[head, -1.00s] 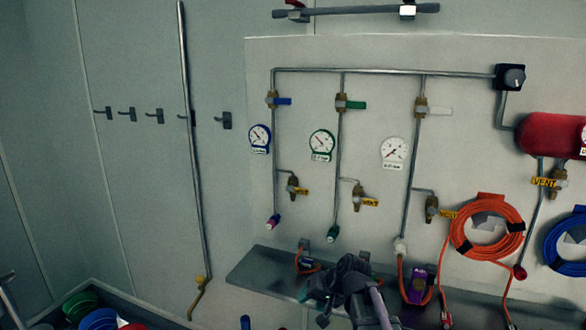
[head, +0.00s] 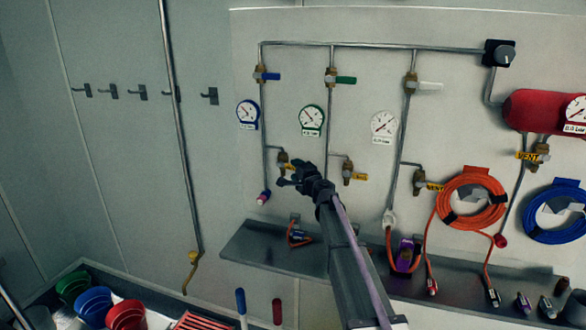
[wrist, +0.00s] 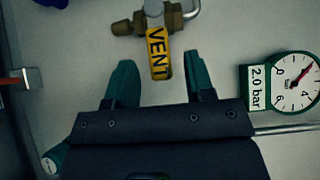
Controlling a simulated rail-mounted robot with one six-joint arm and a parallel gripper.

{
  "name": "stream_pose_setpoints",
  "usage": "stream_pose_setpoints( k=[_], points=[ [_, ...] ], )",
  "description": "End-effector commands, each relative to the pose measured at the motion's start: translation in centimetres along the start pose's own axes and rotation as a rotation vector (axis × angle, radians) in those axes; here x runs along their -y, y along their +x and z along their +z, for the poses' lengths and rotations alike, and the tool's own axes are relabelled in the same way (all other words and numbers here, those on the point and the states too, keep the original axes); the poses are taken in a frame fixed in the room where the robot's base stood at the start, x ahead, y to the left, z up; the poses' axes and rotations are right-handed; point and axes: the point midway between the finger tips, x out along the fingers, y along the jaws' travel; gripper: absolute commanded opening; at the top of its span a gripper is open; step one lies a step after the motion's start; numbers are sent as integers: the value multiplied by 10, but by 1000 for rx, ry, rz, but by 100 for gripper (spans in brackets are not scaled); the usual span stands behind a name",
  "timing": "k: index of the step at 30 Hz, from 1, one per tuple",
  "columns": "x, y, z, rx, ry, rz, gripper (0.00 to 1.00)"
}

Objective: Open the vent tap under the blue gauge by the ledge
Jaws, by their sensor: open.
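The blue gauge (head: 247,113) hangs on the left pipe of the wall panel. Below it is its vent tap (head: 282,160), a brass body with a yellow VENT handle pointing right, partly hidden by my gripper (head: 288,178). In the wrist view, which is turned sideways, the brass tap (wrist: 172,20) is at the top centre. The end of its VENT handle (wrist: 159,52) reaches between the green fingers of my gripper (wrist: 162,72). The fingers are open, with a gap on both sides of the handle. The ledge (head: 258,246) runs below the tap.
The green gauge (head: 311,119) with its own vent tap (head: 350,171) is just to the right; it also shows in the wrist view (wrist: 293,80). A purple-capped hose end (head: 263,198) hangs at lower left. Coiled orange hose (head: 445,205) hangs farther right. Buckets (head: 93,304) stand at lower left.

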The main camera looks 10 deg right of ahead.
Motion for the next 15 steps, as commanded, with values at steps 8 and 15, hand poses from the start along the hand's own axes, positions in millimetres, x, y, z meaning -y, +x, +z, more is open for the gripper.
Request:
stream_pose_setpoints(
  k=[8,15],
  points=[
    [0,30,0,-1,0,0,49],
    [0,30,0,0,0,0,39]
  ],
)
